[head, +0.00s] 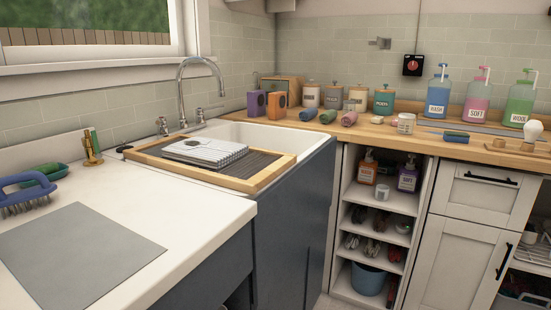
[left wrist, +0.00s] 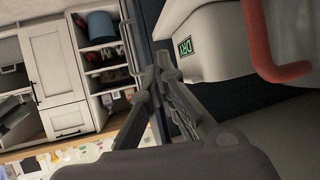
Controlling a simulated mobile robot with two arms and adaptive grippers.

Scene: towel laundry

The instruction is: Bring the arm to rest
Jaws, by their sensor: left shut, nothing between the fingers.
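My left gripper (left wrist: 160,72) shows in the left wrist view, its two fingers meeting at the tips with nothing between them. It is not in the head view. Beyond the fingertips are a dark vertical panel and a white bin (left wrist: 207,45) with a green label. I cannot tell whether the fingers touch either one. My right gripper is in neither view. In the head view a folded patterned towel (head: 204,152) lies on the wood-framed rack (head: 275,176) over the sink.
A red bar-like handle (left wrist: 270,65) is close on the right in the left wrist view. White cabinets (left wrist: 50,65) and an open shelf with a blue bucket (left wrist: 101,26) stand to the left. In the head view, bottles (head: 438,92) and jars line the wooden counter; a grey mat (head: 80,245) lies on the white worktop.

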